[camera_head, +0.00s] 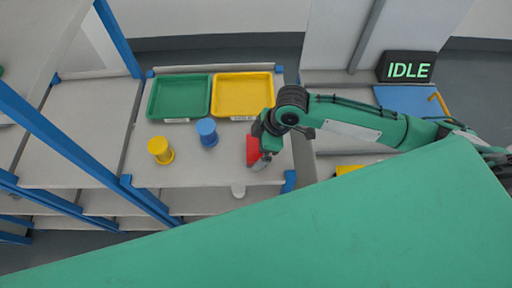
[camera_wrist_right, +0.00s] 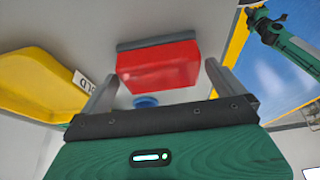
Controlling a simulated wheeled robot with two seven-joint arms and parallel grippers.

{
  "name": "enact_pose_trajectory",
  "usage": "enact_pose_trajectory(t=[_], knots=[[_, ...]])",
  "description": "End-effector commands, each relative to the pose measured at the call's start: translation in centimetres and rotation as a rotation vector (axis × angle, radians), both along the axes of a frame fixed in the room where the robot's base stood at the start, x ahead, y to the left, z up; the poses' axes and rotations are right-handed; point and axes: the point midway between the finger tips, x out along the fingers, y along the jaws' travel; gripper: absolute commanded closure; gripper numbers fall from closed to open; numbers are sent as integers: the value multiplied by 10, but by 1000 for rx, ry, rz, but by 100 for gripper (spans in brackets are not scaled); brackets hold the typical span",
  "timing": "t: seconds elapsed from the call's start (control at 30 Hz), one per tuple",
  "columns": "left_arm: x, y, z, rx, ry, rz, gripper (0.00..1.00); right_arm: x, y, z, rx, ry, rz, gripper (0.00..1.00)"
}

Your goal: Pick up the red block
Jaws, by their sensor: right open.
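The red block (camera_head: 252,150) is at the right part of the grey table, in front of the yellow tray. My right gripper (camera_head: 262,158) is right over it and partly hides it. In the right wrist view the red block (camera_wrist_right: 158,66) shows between the two grey fingers, toward their tips, with a visible gap on each side. The right gripper (camera_wrist_right: 161,72) is open and holds nothing. Whether the fingertips reach down past the block's sides is hard to tell. My left gripper is not in view.
A green tray (camera_head: 180,119) and a yellow tray (camera_head: 241,115) lie at the back of the table. Blue rack posts (camera_head: 120,40) rise at the left. An "IDLE" sign (camera_head: 408,68) stands at the right.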

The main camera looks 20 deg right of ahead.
Motion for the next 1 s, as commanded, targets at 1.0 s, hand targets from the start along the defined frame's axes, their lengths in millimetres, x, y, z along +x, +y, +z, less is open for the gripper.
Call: enact_pose_trajectory(t=[1.0], knots=[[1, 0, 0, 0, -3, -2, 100, 2, 5, -4, 0, -3, 1, 40]])
